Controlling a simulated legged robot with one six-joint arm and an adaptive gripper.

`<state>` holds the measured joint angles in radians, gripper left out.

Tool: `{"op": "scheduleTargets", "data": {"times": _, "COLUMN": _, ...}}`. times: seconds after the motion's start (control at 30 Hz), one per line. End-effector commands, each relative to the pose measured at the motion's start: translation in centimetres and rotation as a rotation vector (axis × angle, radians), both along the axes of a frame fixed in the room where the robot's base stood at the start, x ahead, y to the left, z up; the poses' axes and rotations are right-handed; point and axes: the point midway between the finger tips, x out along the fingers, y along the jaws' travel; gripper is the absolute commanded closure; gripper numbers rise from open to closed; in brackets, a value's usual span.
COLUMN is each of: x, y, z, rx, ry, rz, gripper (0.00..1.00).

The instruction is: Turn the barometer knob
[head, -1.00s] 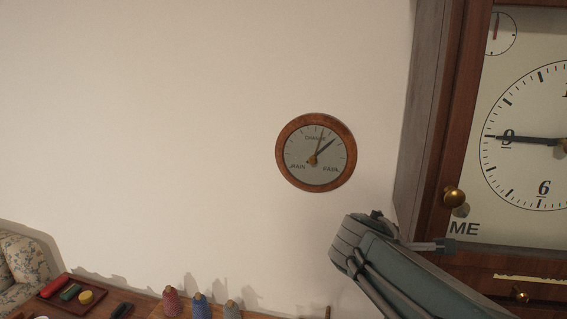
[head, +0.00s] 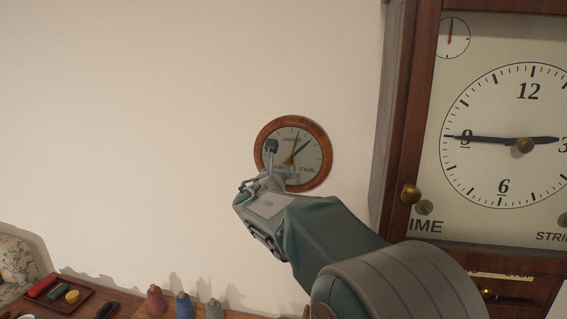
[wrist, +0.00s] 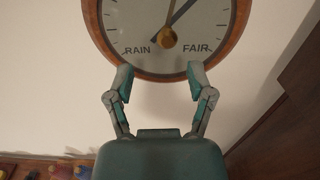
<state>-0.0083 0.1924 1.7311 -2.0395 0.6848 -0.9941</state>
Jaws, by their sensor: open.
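The barometer (head: 323,161) is a round dial with a copper-brown rim on the wall, and it also shows in the wrist view (wrist: 234,40). Its brass knob (wrist: 167,37) is at the dial's centre, and shows in the head view (head: 289,160) too. A dark hand points up and right, toward the upper edge. My gripper (wrist: 158,72) is open and empty, with its two fingers over the lower part of the dial, below the knob and to either side of it. In the head view my gripper (head: 279,158) covers the dial's lower left, hiding part of the RAIN lettering.
A large wooden clock (head: 397,130) with a brass knob (head: 410,193) stands close on the right. Below are several thread cones (head: 183,305) and a red-brown tray (head: 42,305) with small items. The wall (head: 130,120) left of the barometer is bare.

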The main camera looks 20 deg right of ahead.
Motion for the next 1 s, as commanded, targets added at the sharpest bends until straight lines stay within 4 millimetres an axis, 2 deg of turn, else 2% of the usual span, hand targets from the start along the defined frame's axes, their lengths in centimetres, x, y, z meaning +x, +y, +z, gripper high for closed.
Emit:
{"op": "scheduleTargets", "data": {"times": 0.2, "x": 3.3, "y": -2.7, "z": -0.1, "rx": 0.004, "ry": 0.0, "rz": -0.004, "gripper": 0.31}}
{"op": "scheduleTargets", "data": {"times": 0.3, "x": 4.4, "y": -3.2, "z": 0.0, "rx": 0.002, "ry": 0.0, "rz": -0.002, "gripper": 0.31}}
{"op": "scheduleTargets", "data": {"times": 0.47, "x": 5.2, "y": -3.6, "z": 0.0, "rx": 0.002, "ry": -0.001, "rz": -0.002, "gripper": 0.31}}
{"op": "scheduleTargets", "data": {"times": 0.7, "x": 5.2, "y": -3.7, "z": 0.0, "rx": 0.003, "ry": -0.001, "rz": -0.001, "gripper": 0.31}}
{"op": "scheduleTargets", "data": {"times": 0.73, "x": 5.2, "y": -3.7, "z": 0.0, "rx": 0.003, "ry": -0.001, "rz": -0.001, "gripper": 0.36}}
{"op": "scheduleTargets", "data": {"times": 0.77, "x": 5.2, "y": -3.7, "z": 0.0, "rx": 0.003, "ry": -0.001, "rz": -0.001, "gripper": 0.49}}
{"op": "scheduleTargets", "data": {"times": 0.8, "x": 5.2, "y": -3.7, "z": 0.0, "rx": 0.002, "ry": -0.002, "rz": -0.001, "gripper": 0.67}}
{"op": "scheduleTargets", "data": {"times": 0.87, "x": 5.2, "y": -3.7, "z": 0.0, "rx": 0.002, "ry": -0.002, "rz": -0.002, "gripper": 0.94}}
{"op": "scheduleTargets", "data": {"times": 0.9, "x": 5.2, "y": -3.7, "z": 0.0, "rx": 0.003, "ry": -0.001, "rz": -0.001, "gripper": 1.0}}
{"op": "scheduleTargets", "data": {"times": 1.0, "x": 5.3, "y": -3.7, "z": 0.0, "rx": 0.003, "ry": -0.001, "rz": 0.0, "gripper": 1.0}}
